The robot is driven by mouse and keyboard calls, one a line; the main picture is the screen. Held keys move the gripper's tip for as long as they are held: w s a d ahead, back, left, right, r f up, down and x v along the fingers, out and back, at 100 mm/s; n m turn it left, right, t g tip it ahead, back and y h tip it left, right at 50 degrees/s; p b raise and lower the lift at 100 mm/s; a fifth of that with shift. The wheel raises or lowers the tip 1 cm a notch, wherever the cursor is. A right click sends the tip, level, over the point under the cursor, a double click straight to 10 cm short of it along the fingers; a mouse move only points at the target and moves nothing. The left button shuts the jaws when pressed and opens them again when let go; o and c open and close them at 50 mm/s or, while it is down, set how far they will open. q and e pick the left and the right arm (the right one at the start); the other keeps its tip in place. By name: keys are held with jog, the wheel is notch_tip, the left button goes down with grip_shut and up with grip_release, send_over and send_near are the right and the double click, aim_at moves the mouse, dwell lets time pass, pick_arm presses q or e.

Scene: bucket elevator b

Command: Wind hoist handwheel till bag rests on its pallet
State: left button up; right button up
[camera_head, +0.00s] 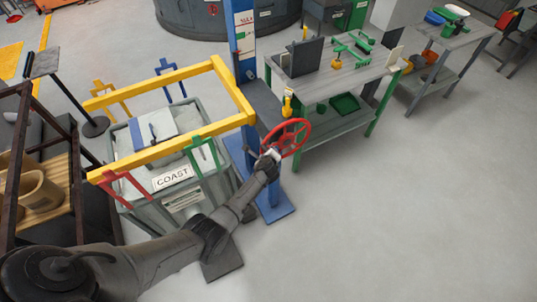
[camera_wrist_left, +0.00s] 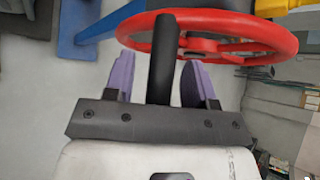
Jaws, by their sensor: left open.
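The red handwheel (camera_head: 308,131) is on the blue hoist post (camera_head: 243,40); its red rim also shows in the left wrist view (camera_wrist_left: 215,18). My left gripper (camera_head: 272,155) is at the wheel's lower left. In the left wrist view its two purple fingers (camera_wrist_left: 158,80) are open on either side of the wheel's black handle (camera_wrist_left: 165,50), with a gap on each side. The pale grey bag (camera_head: 170,205), labelled COAST, is under the yellow hoist frame (camera_head: 235,90), with coloured straps or hooks at its corners. I cannot make out its pallet or any gap beneath the bag. My right gripper is out of view.
A workbench (camera_head: 335,85) with green tools stands right of the post, and a second bench (camera_head: 455,50) is farther right. A dark rack (camera_head: 75,180) with tan containers is at the left. The blue base plate (camera_head: 280,212) lies below the wheel. The floor at lower right is clear.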

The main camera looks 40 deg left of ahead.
pick_arm(q)
jog(key=shift+s+d+r+p, duration=0.3)
jog(key=shift+s+r+p, duration=0.05)
jog(key=shift+r+p, duration=0.05)
jog(key=p+v, duration=0.2)
jog(key=v, duration=1)
jog(key=shift+s+d, duration=0.15)
jog(key=shift+s, duration=0.15)
